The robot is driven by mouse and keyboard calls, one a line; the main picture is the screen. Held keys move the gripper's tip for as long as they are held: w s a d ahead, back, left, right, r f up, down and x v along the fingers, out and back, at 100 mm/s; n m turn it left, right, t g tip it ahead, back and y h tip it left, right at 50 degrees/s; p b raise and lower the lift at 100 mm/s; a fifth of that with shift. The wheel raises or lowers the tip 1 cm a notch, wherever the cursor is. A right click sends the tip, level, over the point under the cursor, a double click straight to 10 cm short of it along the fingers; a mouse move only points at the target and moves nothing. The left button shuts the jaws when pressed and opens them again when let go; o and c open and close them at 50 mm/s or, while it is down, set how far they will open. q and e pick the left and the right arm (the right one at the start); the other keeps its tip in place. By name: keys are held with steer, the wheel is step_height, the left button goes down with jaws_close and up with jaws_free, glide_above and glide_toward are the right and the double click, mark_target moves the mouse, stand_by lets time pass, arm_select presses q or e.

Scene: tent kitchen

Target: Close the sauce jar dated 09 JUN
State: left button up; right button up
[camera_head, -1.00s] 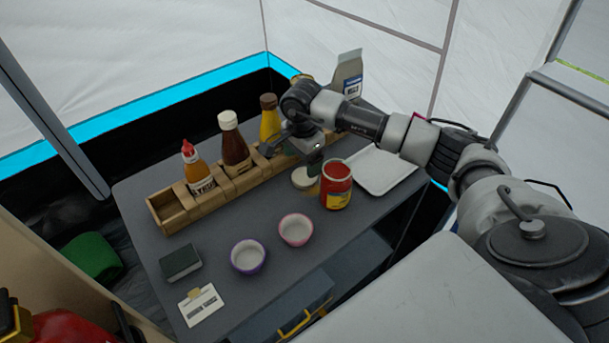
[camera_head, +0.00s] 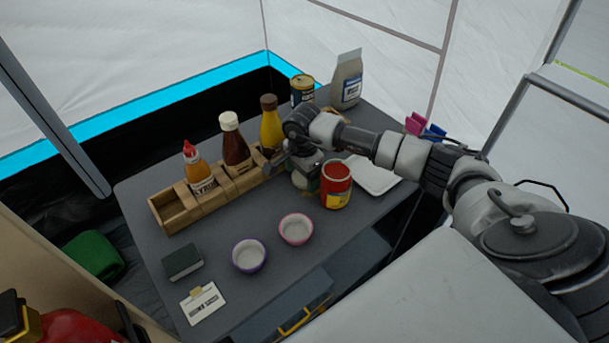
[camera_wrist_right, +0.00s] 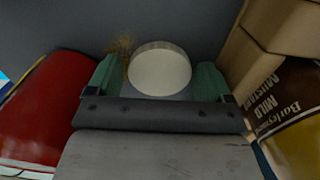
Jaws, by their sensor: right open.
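The red sauce jar (camera_head: 336,186) with a yellow label stands upright on the grey table, its top open and red; no date is readable. It also shows at the left of the right wrist view (camera_wrist_right: 48,108). My right gripper (camera_head: 304,180) is low over the table just left of the jar, fingers down. In the right wrist view its green fingertips (camera_wrist_right: 152,82) are apart, on either side of a round pale lid (camera_wrist_right: 160,72) lying on the table. The lid is mostly hidden by the gripper in the head view. My left gripper is out of view.
A wooden rack (camera_head: 172,212) with sauce bottles, including a mustard bottle (camera_head: 270,122), stands close left of the gripper. Two small bowls (camera_head: 249,255) (camera_head: 296,229), a dark block (camera_head: 182,262) and a card (camera_head: 203,303) are in front.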

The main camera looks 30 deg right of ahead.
steer(key=c, duration=0.7)
steer(key=shift+o, duration=0.2)
steer(key=shift+r, duration=0.2)
step_height(320, 180, up, 18)
steer(key=b, duration=0.1)
steer(key=shift+f+b, duration=0.15)
steer(key=shift+b, duration=0.2)
